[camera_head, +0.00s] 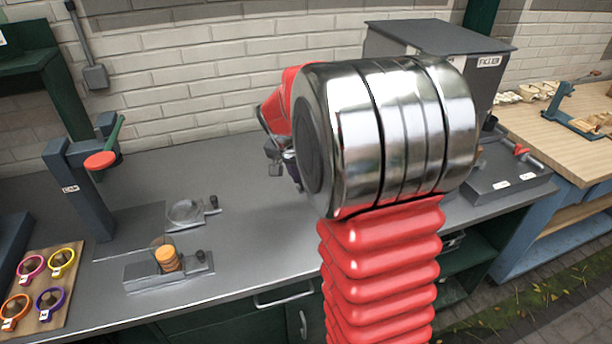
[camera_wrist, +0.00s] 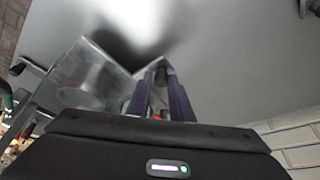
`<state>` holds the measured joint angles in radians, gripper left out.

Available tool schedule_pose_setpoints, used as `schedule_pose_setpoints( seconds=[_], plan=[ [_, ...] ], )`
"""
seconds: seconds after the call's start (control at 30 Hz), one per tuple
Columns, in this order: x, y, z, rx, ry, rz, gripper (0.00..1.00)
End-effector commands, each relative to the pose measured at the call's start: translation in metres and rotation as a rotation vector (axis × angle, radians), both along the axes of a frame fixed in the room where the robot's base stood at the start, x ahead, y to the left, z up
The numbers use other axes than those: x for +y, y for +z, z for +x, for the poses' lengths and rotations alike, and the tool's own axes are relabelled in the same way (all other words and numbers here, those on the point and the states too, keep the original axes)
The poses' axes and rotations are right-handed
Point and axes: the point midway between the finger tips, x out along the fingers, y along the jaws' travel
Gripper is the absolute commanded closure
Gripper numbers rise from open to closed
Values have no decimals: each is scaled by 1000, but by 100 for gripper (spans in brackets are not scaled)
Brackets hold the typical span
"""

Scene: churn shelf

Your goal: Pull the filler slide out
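The filler (camera_head: 440,37), a grey box with a white label, stands at the back right, partly hidden by my arm. A low grey base (camera_head: 497,185) with white tags and a red knob (camera_head: 520,149) lies in front of it. I cannot tell which part is its slide. My gripper (camera_head: 275,165) is over the bench left of my arm, mostly hidden in the head view. In the wrist view its two purple fingers (camera_wrist: 161,95) stand apart. A small dark knob (camera_wrist: 160,73) shows near their tips; contact is unclear. A clear plate with a round ring (camera_wrist: 82,82) lies left of them.
On the grey bench (camera_head: 240,215) stand a post with a green lever and red disc (camera_head: 100,160), a clear dish (camera_head: 186,212) and a fixture holding orange discs (camera_head: 168,260). A wooden board (camera_head: 42,290) with coloured rings is front left. A wooden table (camera_head: 575,145) is right.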

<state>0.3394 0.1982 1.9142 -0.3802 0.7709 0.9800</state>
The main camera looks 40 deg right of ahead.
Motion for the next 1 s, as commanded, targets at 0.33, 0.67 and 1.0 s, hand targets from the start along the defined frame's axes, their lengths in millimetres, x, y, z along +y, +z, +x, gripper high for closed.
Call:
schedule_pose_setpoints(
  seconds=[0.33, 0.67, 1.0],
  plan=[
    [-1, 0, -1, -1, -2, 0, 65],
    [2, 10, -2, -3, -1, -1, 65],
    [19, 59, -12, -5, -2, -2, 65]
  ],
)
